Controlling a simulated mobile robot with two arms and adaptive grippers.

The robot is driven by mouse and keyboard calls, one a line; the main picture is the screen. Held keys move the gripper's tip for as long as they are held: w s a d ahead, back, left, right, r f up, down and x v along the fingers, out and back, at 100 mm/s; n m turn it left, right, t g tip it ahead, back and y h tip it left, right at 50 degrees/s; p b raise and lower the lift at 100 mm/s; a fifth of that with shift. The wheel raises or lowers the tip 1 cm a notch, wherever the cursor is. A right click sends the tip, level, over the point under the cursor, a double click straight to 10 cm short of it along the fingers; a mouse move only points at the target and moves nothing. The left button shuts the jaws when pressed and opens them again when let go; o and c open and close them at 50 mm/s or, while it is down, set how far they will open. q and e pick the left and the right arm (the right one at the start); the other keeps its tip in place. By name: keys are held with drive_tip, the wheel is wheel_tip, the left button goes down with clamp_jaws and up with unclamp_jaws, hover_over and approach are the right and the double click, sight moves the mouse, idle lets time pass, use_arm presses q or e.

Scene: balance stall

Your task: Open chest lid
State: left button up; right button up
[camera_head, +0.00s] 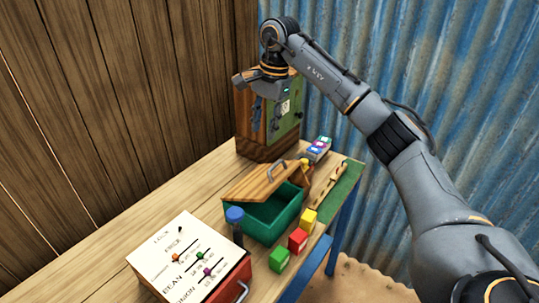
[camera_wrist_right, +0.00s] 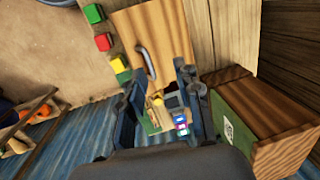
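The chest is a green box (camera_head: 290,217) on the wooden table, with a wooden lid (camera_head: 255,182) that carries a grey handle (camera_head: 277,170). The lid is tilted up and part of the dark green inside shows. In the right wrist view the lid (camera_wrist_right: 160,27) and its handle (camera_wrist_right: 146,62) lie beyond the fingers. My right gripper (camera_head: 265,120) is up behind the chest, in front of the wooden cabinet, apart from the lid. In the wrist view its fingers (camera_wrist_right: 159,82) are spread with nothing held. My left gripper is out of view.
A wooden cabinet (camera_head: 253,135) with a green front stands at the back. Green (camera_head: 279,260), red (camera_head: 298,240) and yellow (camera_head: 309,217) blocks line the chest's near side. A white slider panel (camera_head: 180,252) and a blue-topped post (camera_head: 235,215) stand left of it. A small coloured-button device (camera_head: 318,148) lies behind.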

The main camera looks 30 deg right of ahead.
sight(275, 165)
drive_tip(key=shift+h, duration=0.5)
drive_tip(key=d+f+p, duration=0.1)
drive_tip(key=f, duration=0.2)
drive_tip(key=d+f+p, duration=0.1)
drive_tip(key=f, duration=0.3)
drive_tip(key=d+f+p, duration=0.1)
drive_tip(key=f, duration=0.2)
drive_tip(key=shift+s+f, duration=0.2)
drive_tip(key=shift+s, duration=0.05)
drive_tip(key=shift+f, duration=0.75)
clamp_jaws()
